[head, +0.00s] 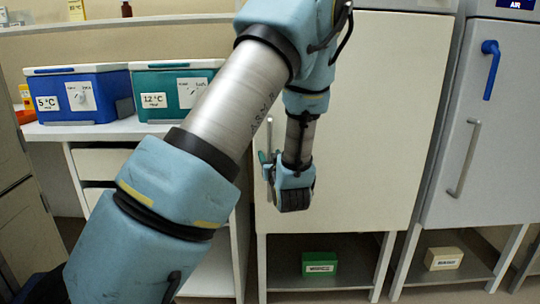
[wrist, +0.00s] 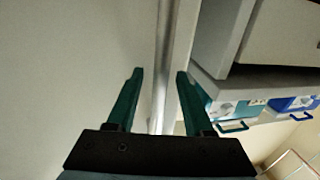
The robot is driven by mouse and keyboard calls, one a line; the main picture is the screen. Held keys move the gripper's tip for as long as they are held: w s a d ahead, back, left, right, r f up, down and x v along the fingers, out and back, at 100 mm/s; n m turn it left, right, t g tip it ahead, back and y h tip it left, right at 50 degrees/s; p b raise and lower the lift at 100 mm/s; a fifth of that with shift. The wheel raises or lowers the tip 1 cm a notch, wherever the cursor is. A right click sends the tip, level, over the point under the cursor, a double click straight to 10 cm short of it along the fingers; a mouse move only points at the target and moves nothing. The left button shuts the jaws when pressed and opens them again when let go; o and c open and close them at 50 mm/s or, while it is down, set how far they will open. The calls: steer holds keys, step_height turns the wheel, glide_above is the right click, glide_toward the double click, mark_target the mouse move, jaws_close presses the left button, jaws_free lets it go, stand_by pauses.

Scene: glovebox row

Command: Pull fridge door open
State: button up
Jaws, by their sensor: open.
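The pale fridge door (head: 375,110) stands in the middle of the head view and looks closed. It fills the left of the wrist view (wrist: 60,80). Its vertical metal bar handle (head: 269,135) is near the left edge of the door. My gripper (head: 268,160) is at the handle's lower part. In the wrist view, my gripper's green fingers (wrist: 160,74) are open, one on each side of the handle (wrist: 160,100), with gaps visible. My arm hides part of the door's upper left.
A grey cabinet (head: 500,130) with a metal handle and a blue lever stands at right. A blue box (head: 78,112) and a teal box (head: 165,107) sit on the left counter. A green box (head: 320,264) and a cream box (head: 443,258) rest on low shelves.

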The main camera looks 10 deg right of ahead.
steer(key=shift+w, duration=0.3)
jaws_close()
stand_by(0.3)
stand_by(1.0)
